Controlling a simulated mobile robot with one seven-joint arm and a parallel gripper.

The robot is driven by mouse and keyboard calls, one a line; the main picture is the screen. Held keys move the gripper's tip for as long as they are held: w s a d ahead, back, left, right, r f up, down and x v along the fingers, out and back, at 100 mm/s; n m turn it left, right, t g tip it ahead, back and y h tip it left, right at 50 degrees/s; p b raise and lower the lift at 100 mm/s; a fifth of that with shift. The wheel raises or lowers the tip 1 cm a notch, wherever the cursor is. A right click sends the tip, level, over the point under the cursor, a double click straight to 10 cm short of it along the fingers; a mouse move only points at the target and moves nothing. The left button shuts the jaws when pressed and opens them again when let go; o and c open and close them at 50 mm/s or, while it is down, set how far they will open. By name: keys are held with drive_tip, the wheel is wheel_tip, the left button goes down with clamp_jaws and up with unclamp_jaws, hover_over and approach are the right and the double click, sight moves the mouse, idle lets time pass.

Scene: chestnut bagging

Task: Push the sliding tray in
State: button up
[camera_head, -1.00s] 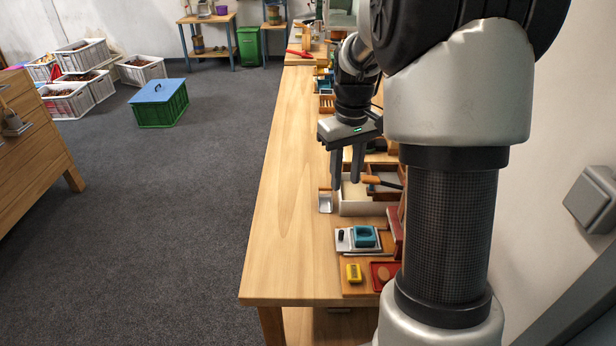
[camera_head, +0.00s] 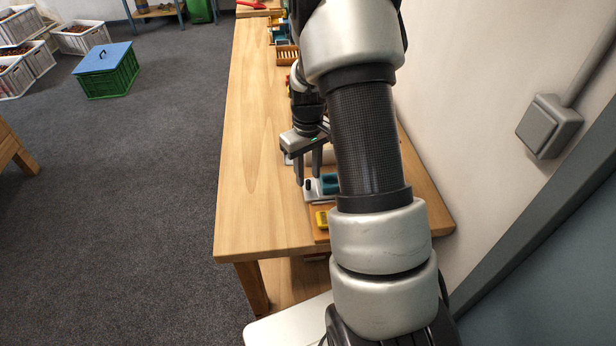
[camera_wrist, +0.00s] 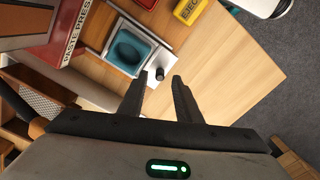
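The sliding tray (camera_wrist: 128,47) holds a teal block with a hollow top (camera_wrist: 130,50) and has a silver front plate (camera_wrist: 162,62) with a black knob (camera_wrist: 159,73). The teal block also shows in the head view (camera_head: 329,184), partly behind my arm. My gripper (camera_wrist: 161,77) is open and empty, pointing down. In the wrist view the knob appears between its fingertips; I cannot tell whether they touch it. In the head view my gripper (camera_head: 308,180) is just above the tray's front side.
A yellow eject button (camera_wrist: 188,10) is beside the tray. The wooden table (camera_head: 250,150) is clear to the left of the tray in the head view. A wall (camera_head: 470,60) runs along the right. Other gear lies farther back on the table.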

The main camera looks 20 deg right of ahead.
drive_tip(key=shift+f, duration=1)
clamp_jaws()
drive_tip(key=d, duration=0.2)
drive_tip(key=s+d+b, duration=0.1)
drive_tip(key=d, duration=0.3)
drive_tip(key=shift+s+d, duration=0.35)
drive_tip(key=shift+s, duration=0.05)
